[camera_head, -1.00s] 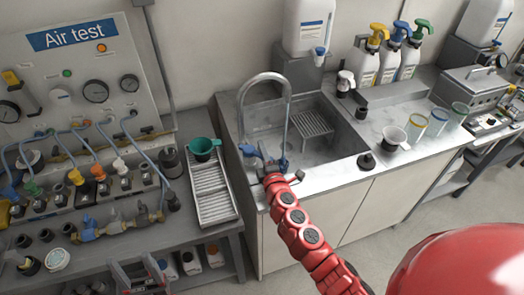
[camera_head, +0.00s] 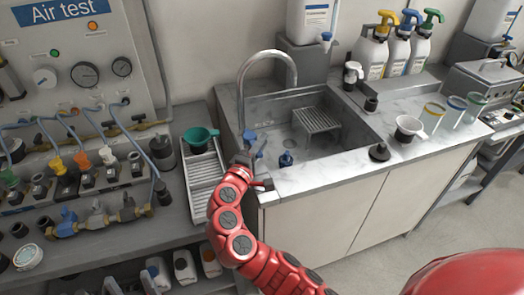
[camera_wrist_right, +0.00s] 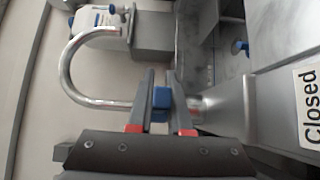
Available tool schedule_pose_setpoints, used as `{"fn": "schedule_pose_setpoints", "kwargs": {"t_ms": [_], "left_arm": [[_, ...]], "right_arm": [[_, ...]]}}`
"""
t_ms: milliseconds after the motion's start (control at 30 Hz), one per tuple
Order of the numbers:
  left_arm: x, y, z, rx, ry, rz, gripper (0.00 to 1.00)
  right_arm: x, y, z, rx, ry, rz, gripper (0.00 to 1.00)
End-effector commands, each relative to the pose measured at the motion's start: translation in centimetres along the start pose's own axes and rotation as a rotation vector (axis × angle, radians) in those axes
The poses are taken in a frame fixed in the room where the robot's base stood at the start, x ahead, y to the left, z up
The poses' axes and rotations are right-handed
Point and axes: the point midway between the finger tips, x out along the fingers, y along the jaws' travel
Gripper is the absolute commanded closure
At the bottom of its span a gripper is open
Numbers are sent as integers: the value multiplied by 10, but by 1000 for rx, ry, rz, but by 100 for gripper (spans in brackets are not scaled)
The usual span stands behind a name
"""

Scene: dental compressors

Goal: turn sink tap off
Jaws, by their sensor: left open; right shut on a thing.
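The sink tap has a tall curved metal spout (camera_head: 266,56) at the left rim of the sink (camera_head: 330,150). Its blue handle (camera_head: 249,135) is low by the spout's base. My right gripper (camera_head: 255,160) is at the handle, partly hidden by its red wrist. In the right wrist view, the gripper's fingers (camera_wrist_right: 162,103) are on both sides of the blue handle (camera_wrist_right: 161,96) and shut on it. I cannot make out any water stream from the spout. My left gripper (camera_head: 130,282) shows only partly at the bottom left edge, open and away from the sink.
A ribbed drain tray (camera_head: 203,182) with a green funnel (camera_head: 200,137) lies left of the sink. The air test panel (camera_head: 85,70) and valve bench are further left. A white cup (camera_head: 408,127) and several beakers stand on the right counter. A "Closed" sign (camera_wrist_right: 311,105) shows in the wrist view.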

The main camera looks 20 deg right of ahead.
Motion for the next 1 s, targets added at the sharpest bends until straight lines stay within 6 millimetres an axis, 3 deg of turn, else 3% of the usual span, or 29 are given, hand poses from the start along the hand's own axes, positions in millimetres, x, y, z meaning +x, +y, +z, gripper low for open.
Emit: {"fn": "schedule_pose_setpoints", "kwargs": {"t_ms": [167,633,667,800,1000], "left_arm": [[-10,0,2,0,0,0,39],[-10,0,2,0,0,0,39],[-10,0,2,0,0,0,39],[-10,0,2,0,0,0,39],[-10,0,2,0,0,0,39]], "right_arm": [[-1,-2,-1,0,-41,-2,100],[-1,0,-1,-1,-57,-1,100],[-1,0,-1,-1,-57,0,81],[0,0,-1,-1,-57,0,56],[0,0,-1,-1,-57,0,52]]}}
